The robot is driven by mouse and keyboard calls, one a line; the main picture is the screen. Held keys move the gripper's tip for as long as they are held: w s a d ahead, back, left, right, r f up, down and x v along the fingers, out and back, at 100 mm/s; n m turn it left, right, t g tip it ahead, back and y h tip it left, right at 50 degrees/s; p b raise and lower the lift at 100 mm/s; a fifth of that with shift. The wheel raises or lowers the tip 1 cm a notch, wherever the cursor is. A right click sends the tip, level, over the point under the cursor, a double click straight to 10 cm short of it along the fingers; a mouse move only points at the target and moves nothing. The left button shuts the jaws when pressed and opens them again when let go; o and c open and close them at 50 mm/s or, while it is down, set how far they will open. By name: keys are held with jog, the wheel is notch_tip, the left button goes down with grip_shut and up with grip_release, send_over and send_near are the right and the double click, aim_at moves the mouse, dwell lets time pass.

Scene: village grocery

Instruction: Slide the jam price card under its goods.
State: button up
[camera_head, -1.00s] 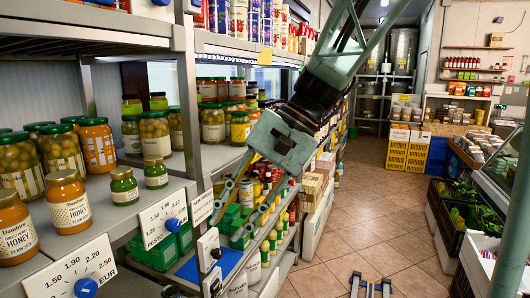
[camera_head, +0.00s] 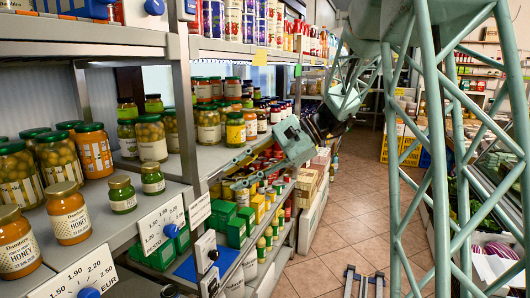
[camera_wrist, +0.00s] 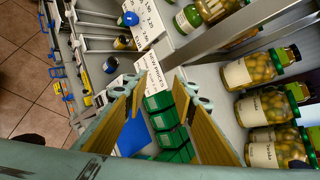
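A small white card (camera_head: 200,209) with unreadable print is on the shelf edge, right of the pesto price card (camera_head: 152,236). I cannot confirm that it is the jam card. In the wrist view a white card (camera_wrist: 152,74) lies beyond my fingertips, and a card with a blue knob (camera_wrist: 144,28) lies above it. My gripper (camera_head: 235,175) is in front of the shelves, pointing left. In the wrist view my gripper (camera_wrist: 157,82) has its two yellow fingers apart with nothing held.
Honey jars (camera_head: 69,213) and small green-lidded jars (camera_head: 122,195) stand on the near shelf. Green boxes (camera_head: 236,232) are on the lower shelf beside a blue mat (camera_head: 190,268). A metal upright (camera_head: 187,110) divides the shelving. Tiled floor (camera_head: 340,235) lies to the right.

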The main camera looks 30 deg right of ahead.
jog(key=w+d+f+m+t+y+p, duration=0.1)
jog(key=w+d+m+t+y+p, duration=0.2)
jog(key=w+d, duration=0.95)
jog(key=m+t+h+p, duration=0.2)
jog(key=m+t+p, duration=0.1)
jog(key=m+t, duration=0.3)
send_near(262, 153)
jog(key=v, duration=0.5)
jog(key=shift+d+f, duration=0.1)
jog(key=shift+w, duration=0.1)
jog(key=shift+x, duration=6.85)
jog(key=shift+c, duration=0.5)
grip_shut()
